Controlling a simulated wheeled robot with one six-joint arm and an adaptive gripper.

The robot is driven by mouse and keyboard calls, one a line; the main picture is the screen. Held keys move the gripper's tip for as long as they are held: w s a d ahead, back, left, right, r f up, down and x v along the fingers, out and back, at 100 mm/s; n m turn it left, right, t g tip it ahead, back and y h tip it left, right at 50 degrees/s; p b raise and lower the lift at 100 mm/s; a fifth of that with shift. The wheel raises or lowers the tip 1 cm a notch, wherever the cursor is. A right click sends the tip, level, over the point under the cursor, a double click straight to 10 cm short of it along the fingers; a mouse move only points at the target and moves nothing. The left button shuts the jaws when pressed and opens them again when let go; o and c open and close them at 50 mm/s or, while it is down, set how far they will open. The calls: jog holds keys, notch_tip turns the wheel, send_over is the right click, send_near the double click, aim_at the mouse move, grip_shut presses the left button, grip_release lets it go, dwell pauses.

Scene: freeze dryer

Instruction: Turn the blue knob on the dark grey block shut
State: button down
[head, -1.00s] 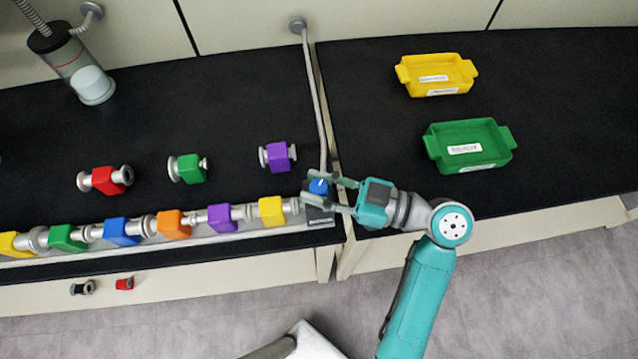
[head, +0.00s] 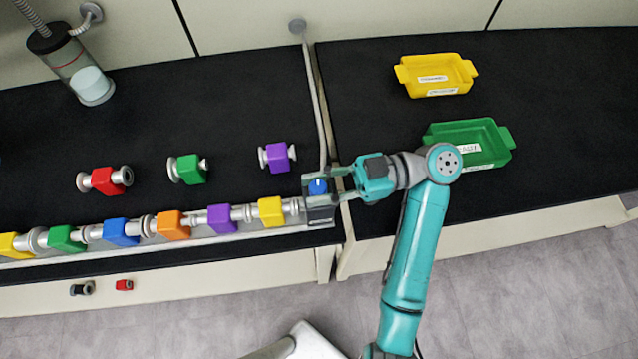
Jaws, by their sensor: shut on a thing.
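The blue knob (head: 318,187) sits on top of the dark grey block (head: 320,214) at the right end of the row of coloured pieces. A light mark shows on the knob's top. My gripper (head: 322,187) reaches in from the right, with one finger on the far side of the knob and the other on the near side. It is shut on the blue knob. The fingers partly cover the block's top.
A row of yellow, purple, orange, blue and green pieces (head: 172,224) runs left from the block. Loose red (head: 105,181), green (head: 188,169) and purple (head: 277,157) pieces lie behind it. A grey hose (head: 313,95) rises behind the block. Yellow (head: 437,75) and green (head: 468,146) trays stand right.

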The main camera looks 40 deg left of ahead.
aim_at(318, 187)
jog(key=shift+f, duration=0.1)
jog(key=c, duration=0.8)
grip_release()
notch_tip(318, 187, up, 10)
jog(key=shift+r, duration=0.1)
jog(key=shift+s, duration=0.1)
